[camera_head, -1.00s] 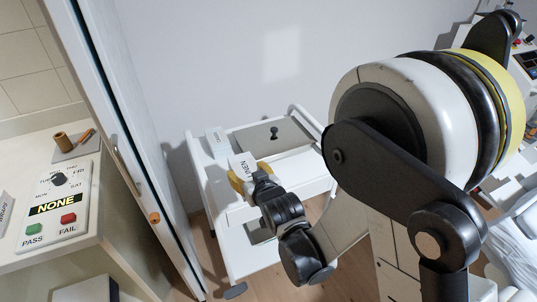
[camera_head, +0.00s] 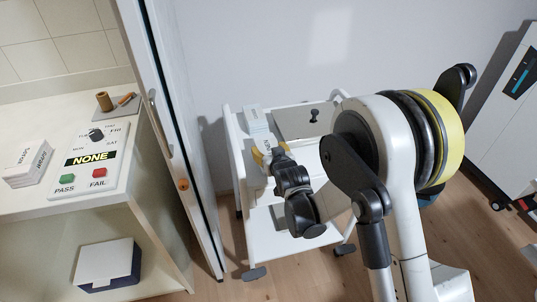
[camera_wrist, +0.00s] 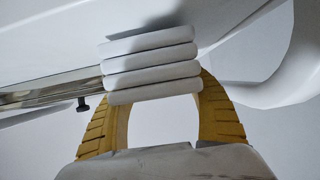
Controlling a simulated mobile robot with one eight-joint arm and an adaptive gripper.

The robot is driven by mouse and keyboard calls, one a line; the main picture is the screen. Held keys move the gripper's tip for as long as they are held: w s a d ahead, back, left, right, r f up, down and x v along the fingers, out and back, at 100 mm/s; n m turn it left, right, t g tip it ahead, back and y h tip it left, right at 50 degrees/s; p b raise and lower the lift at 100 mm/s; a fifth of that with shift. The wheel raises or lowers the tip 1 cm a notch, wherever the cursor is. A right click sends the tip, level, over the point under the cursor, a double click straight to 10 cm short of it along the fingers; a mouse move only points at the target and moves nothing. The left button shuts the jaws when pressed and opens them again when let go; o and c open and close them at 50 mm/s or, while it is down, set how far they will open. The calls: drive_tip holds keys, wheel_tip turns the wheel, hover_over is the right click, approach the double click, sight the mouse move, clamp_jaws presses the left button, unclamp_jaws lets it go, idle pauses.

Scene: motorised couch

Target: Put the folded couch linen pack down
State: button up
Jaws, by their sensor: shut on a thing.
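The folded linen pack (camera_head: 264,141) is white with dark lettering. In the wrist view it shows as a stack of white folded layers (camera_wrist: 151,64). My gripper (camera_head: 270,152) is shut on it, with a yellow finger at each side; the fingers also show in the wrist view (camera_wrist: 158,95). The pack is over the left part of the white trolley's top (camera_head: 247,170). A shadow lies on the white surface by the pack in the wrist view. I cannot tell whether the pack touches the top. My arm hides part of the trolley.
A small white labelled pack (camera_head: 254,117) lies at the trolley's back left, close to the linen pack. A grey panel with a black knob (camera_head: 314,115) is at the back. A door edge (camera_head: 180,130) and a counter with a test panel (camera_head: 92,158) stand to the left.

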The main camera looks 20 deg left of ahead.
drive_tip(key=o, duration=1.3)
drive_tip(key=shift+f, duration=0.35)
drive_tip(key=shift+s+d+r, duration=0.1)
drive_tip(key=shift+r, duration=0.1)
drive_tip(key=p+v, duration=0.1)
drive_tip(key=v, duration=0.9)
drive_tip(key=shift+s+d, duration=0.1)
drive_tip(key=shift+s, duration=0.2)
drive_tip(key=shift+s+d+r, duration=0.3)
drive_tip(key=shift+s+r, duration=0.05)
drive_tip(key=shift+s, duration=0.1)
drive_tip(key=shift+r, duration=0.1)
